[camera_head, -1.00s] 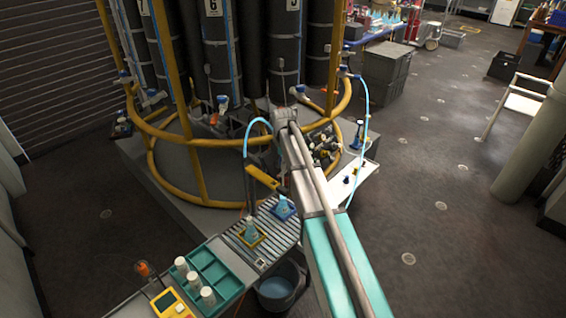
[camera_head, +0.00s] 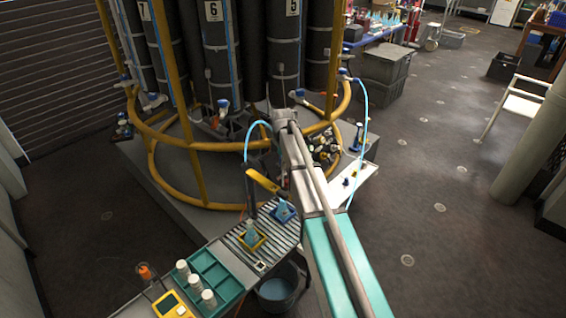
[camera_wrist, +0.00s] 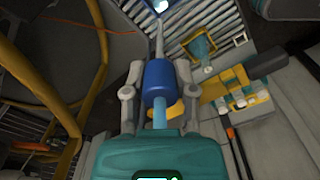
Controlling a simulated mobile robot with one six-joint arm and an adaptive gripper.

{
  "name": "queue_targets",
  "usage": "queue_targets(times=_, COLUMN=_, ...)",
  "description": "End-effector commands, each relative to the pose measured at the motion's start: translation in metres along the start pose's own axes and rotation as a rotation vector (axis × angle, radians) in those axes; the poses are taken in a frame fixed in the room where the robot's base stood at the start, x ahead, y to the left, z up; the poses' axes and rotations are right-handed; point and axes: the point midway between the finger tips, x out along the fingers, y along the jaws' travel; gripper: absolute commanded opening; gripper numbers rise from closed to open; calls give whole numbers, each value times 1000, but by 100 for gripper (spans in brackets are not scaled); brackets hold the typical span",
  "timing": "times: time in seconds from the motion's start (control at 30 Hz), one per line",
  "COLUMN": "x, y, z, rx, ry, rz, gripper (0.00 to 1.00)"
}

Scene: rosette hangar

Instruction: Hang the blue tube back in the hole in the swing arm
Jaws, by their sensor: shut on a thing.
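My gripper (camera_wrist: 158,88) is shut on the blue body of the tube (camera_wrist: 157,78) in the wrist view. A grey tip points away from the body, and a light blue hose end shows on the near side. In the head view the blue hose (camera_head: 255,126) arcs beside my arm's end; the fingers are hidden there. The yellow swing arm (camera_head: 262,181) stands on a dark post just below the hose. In the wrist view the swing arm (camera_wrist: 226,82) runs behind my right finger and the tube, at a depth I cannot judge. Its hole is not visible.
A roller conveyor (camera_head: 284,236) carries flasks in a yellow tray (camera_head: 249,243) and a blue one. A green rack (camera_head: 218,275) with white cups stands lower left. A yellow-railed frame with black cylinders (camera_head: 217,65) stands behind. A bucket (camera_head: 277,292) sits below.

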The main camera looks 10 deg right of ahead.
Motion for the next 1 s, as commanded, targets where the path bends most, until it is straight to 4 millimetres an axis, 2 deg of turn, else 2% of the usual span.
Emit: queue_targets(times=1.0, x=-31, y=0, z=0, rx=0, ry=0, rz=0, gripper=1)
